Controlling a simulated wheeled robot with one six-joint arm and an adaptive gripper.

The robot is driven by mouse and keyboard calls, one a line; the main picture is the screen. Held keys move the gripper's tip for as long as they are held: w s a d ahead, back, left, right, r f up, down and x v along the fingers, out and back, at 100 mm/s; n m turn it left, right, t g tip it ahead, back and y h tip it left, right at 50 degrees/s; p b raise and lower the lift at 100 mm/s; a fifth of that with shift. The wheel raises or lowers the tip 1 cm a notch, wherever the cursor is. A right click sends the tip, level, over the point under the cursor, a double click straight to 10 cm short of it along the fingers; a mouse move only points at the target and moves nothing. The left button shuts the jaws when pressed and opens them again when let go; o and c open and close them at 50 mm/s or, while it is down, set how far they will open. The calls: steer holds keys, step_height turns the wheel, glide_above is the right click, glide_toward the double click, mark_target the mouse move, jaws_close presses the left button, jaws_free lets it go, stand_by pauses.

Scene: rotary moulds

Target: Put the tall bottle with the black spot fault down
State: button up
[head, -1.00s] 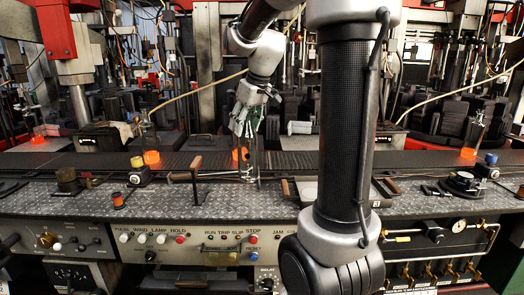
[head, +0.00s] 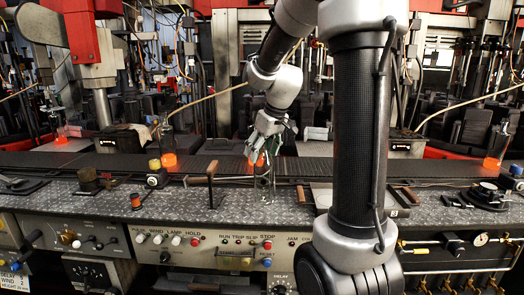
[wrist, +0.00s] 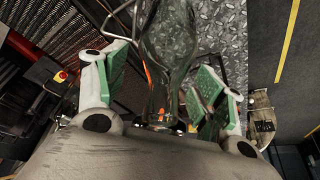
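A tall clear glass bottle (head: 265,187) stands about upright on the speckled metal deck (head: 340,171), in front of the conveyor. In the wrist view the bottle (wrist: 168,45) lies between the green finger pads, neck toward my wrist. My gripper (head: 266,146) points down over the bottle's top. In the wrist view my gripper (wrist: 160,88) looks open, its pads on both sides of the neck with a gap at the left. I cannot make out a black spot on the glass.
Glowing orange bottles (head: 168,158) stand along the dark conveyor (head: 110,163) behind the deck. A wooden-handled tool (head: 210,182) is left of the bottle. A plate with a wooden handle (head: 318,196) is to its right. Knobs and buttons line the front panel (head: 215,247).

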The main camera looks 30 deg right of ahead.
steer(key=shift+r, duration=0.1)
steer(key=s+a+v, duration=0.1)
steer(key=v, duration=1.1)
steer(key=s+a+f+m, duration=0.1)
steer(key=s+f, duration=0.3)
steer(key=s, duration=0.5)
steer(key=s+a+f+m, duration=0.1)
steer(key=s+a+f, duration=0.3)
steer(key=s, duration=0.6)
steer(key=shift+s+a+h, duration=0.25)
steer(key=shift+h, duration=0.15)
steer(key=shift+c, duration=0.5)
